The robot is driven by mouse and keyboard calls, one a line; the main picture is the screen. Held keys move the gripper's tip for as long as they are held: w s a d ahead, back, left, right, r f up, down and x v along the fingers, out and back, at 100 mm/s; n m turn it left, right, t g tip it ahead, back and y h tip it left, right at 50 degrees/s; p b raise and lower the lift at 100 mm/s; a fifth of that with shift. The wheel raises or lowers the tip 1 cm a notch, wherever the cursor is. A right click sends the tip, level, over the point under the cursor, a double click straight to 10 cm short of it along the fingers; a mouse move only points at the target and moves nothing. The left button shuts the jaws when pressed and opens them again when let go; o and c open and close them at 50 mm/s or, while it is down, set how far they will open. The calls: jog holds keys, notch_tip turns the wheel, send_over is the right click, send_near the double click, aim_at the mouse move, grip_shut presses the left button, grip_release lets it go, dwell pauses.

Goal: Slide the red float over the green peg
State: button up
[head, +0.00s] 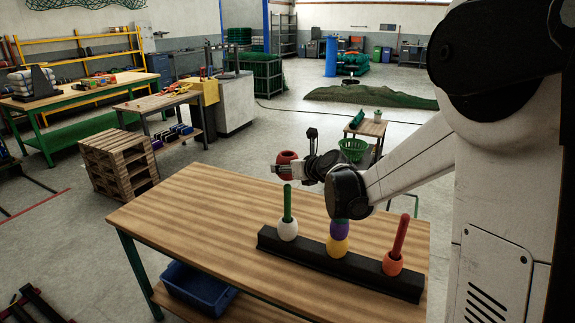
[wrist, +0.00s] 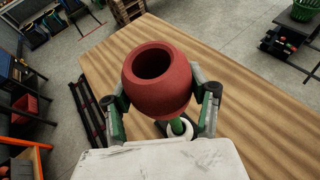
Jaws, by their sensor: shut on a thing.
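The red float (head: 289,158), dark red and round with an open hole, is held in the air by my gripper (head: 285,170). In the wrist view the float (wrist: 160,88) sits between the two fingers of the gripper (wrist: 161,98), its hole facing up toward the camera. The green peg (head: 287,205) stands upright on a black base (head: 325,267), with a white float (head: 288,231) around its foot. In the head view the held float appears just above the peg tip. In the wrist view the peg (wrist: 178,127) shows partly below the float; its tip is hidden.
On the same base, a middle stack has a yellow float (head: 337,246) and a purple float (head: 339,229); my arm hides its top. A red peg (head: 401,237) at the right carries an orange-red float (head: 393,263). The wooden table (head: 190,215) is clear at left.

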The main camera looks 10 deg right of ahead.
aim_at(289, 188)
jog(key=shift+f+b, duration=3)
jog(key=shift+f, duration=0.85)
jog(key=o, duration=1.3)
jog(key=v, duration=1.2)
